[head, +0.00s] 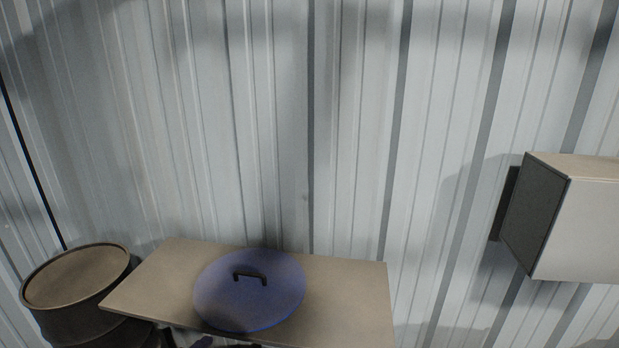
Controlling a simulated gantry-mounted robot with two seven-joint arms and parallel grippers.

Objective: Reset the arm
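Neither of my grippers can be made out in the head view. A few dark shapes show at the bottom edge, just in front of the table; they are too cut off to tell what they are. No cable scrap is visible. A round blue lid (230,303) with a dark handle (250,276) lies on the beige table (350,300) at the bottom of the view.
A dark barrel (75,278) with a brownish top stands left of the table, close to its left edge. A beige and dark grey box (580,225) is on the corrugated metal wall (350,120) at the right. The table's right part is bare.

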